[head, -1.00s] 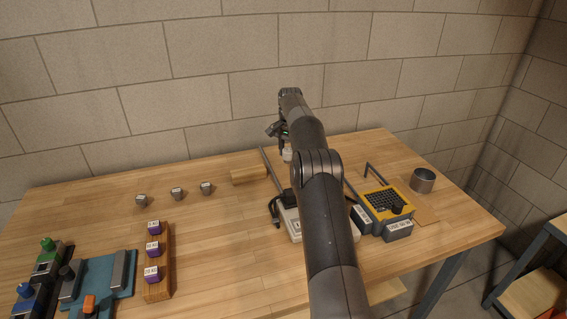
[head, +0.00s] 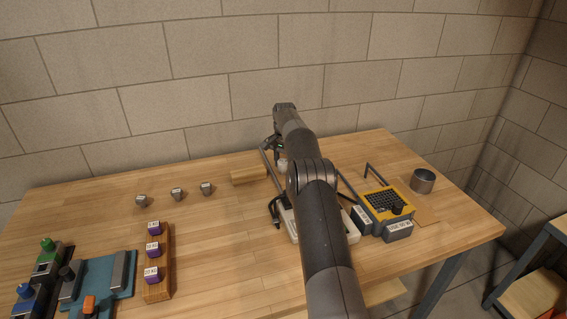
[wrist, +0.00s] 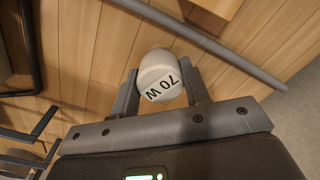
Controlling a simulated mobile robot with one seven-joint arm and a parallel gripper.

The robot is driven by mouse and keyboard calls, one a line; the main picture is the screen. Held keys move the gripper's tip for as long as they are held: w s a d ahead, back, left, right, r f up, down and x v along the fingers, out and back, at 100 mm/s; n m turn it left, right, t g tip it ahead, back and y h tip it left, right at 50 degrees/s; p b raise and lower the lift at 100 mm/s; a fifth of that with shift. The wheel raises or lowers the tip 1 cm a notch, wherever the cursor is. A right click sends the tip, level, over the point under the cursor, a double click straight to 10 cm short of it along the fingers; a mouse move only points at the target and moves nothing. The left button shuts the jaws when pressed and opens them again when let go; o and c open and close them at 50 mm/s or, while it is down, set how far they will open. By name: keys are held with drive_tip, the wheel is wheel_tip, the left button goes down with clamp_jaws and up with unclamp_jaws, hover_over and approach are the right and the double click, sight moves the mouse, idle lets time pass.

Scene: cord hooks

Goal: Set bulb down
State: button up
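In the head view the bulb (head: 283,166) shows as a small pale shape under my gripper (head: 279,152), at the back of the table (head: 110,235), partly hidden by my arm. Whether the bulb touches anything below it cannot be told.
A grey rod (wrist: 205,42) runs just beyond the bulb. A wooden block (head: 248,176) lies left of my gripper. Several small grey items, including one (head: 207,188), sit further left. A yellow-framed device (head: 388,203) and a metal cup (head: 423,180) stand right.

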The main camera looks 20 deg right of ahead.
sight(284, 161)
drive_tip(key=o, duration=0.5)
drive_tip(key=shift+c, duration=0.2)
wheel_tip(284, 161, up, 8)
drive_tip(key=s+a+r+n+t, duration=0.1)
drive_tip(key=s+a+r, duration=0.25)
drive_tip(key=r, duration=0.45)
drive_tip(key=s+a+r+n, duration=0.2)
drive_tip(key=s+r, duration=0.2)
drive_tip(key=r, duration=0.4)
drive_tip(key=s+a+r+n+t, duration=0.1)
drive_tip(key=s+a+r, duration=0.25)
drive_tip(key=s, duration=0.35)
drive_tip(key=s+a+r+n+t, duration=0.15)
drive_tip(key=s+r, duration=0.25)
drive_tip(key=s, duration=0.4)
drive_tip(key=s+a+n, duration=0.2)
drive_tip(key=s+a, duration=0.1)
drive_tip(key=s, duration=1.5)
drive_tip(key=s+f+n+t, duration=0.1)
drive_tip(key=s+f, duration=0.4)
drive_tip(key=s, duration=0.2)
drive_tip(key=s+a+f+n+t, duration=0.1)
drive_tip(key=s+f, duration=0.4)
drive_tip(key=s, duration=0.2)
drive_tip(key=shift+s+a, duration=0.15)
drive_tip(key=shift+s, duration=0.1)
